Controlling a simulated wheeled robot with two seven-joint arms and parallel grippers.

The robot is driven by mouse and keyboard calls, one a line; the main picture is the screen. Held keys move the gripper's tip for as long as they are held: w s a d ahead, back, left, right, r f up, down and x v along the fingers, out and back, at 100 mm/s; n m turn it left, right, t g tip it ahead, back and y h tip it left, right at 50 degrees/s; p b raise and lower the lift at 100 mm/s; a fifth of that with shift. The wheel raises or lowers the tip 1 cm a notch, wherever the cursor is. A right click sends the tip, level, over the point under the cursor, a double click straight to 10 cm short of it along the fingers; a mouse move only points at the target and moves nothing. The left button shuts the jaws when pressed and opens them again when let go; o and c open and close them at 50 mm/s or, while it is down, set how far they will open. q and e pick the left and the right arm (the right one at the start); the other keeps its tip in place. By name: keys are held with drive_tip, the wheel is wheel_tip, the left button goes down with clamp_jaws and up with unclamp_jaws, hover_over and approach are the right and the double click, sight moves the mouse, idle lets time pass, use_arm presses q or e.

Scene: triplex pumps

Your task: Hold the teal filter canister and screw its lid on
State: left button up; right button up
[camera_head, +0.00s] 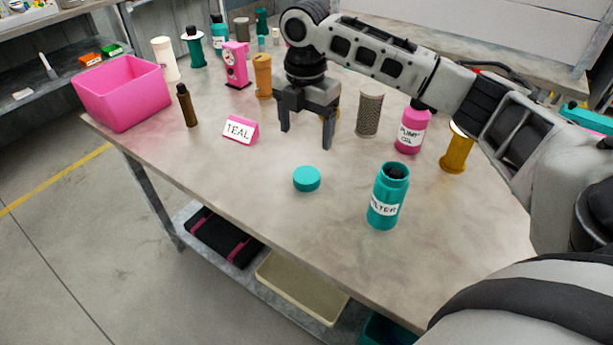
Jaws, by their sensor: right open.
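The teal filter canister (384,207) stands upright and open near the front right of the table. It has a white label reading FILTER, and something dark shows inside its mouth. The round teal lid (306,179) lies on the table to the left of the canister, apart from it. My right gripper (304,137) points down over the table behind the lid. Its two fingers are spread and nothing shows between them. My left gripper is not in the view.
A TEAL sign (240,130), brown bottle (187,105) and pink bin (122,92) stand left. A mesh cylinder (369,114), pink PUMP OIL bottle (411,130) and amber cylinder (456,149) stand behind the canister. The table (262,195) is clear around the lid.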

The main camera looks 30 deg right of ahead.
hover_over(306, 174)
drive_tip(key=f, duration=0.5)
drive_tip(key=shift+w+d+f, duration=0.2)
drive_tip(key=shift+w+f, duration=0.15)
drive_tip(key=shift+s+a+f, duration=0.1)
drive_tip(key=shift+s+f, duration=0.1)
drive_tip(key=shift+f, duration=1.1)
drive_tip(key=shift+s+a+f, duration=0.1)
drive_tip(key=shift+s+f, duration=0.1)
drive_tip(key=shift+f, duration=1.1)
drive_tip(key=shift+c, duration=0.4)
drive_tip(key=c, duration=1)
